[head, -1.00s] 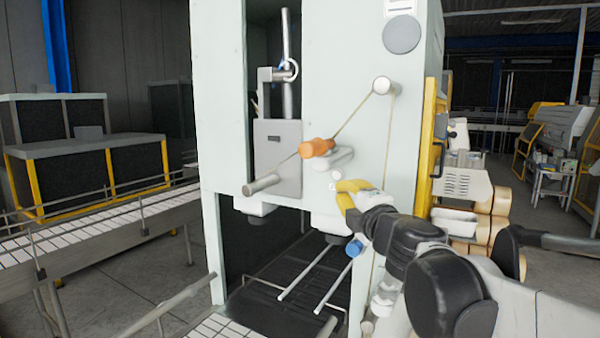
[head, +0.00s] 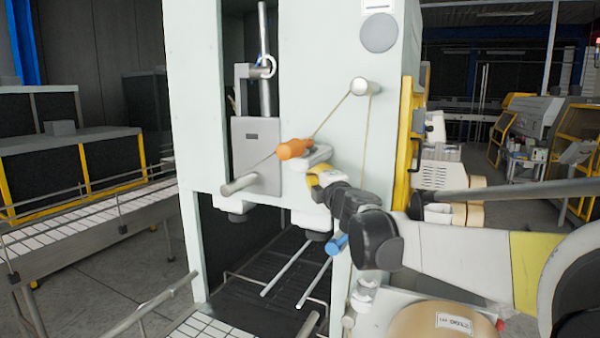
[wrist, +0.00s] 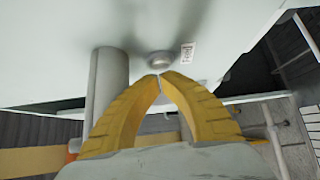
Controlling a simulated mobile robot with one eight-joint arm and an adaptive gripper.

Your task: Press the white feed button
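The small round whitish feed button (wrist: 160,58) sticks out of the pale machine panel in the wrist view, beside a small printed label (wrist: 187,52). The yellow fingers of my gripper (wrist: 159,76) are shut, with their tips together just below the button. I cannot tell whether they touch it. In the head view my gripper (head: 311,182) is at the front panel (head: 310,100), just below the orange-ended roller. There the gripper seems to hide the button.
A pale cylinder (wrist: 108,85) stands close to the left of my fingers. In the head view the orange roller end (head: 295,149), a grey roller (head: 240,184) and a blue-ended rod (head: 337,243) project around my gripper. A belt runs up to the upper roller (head: 364,87).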

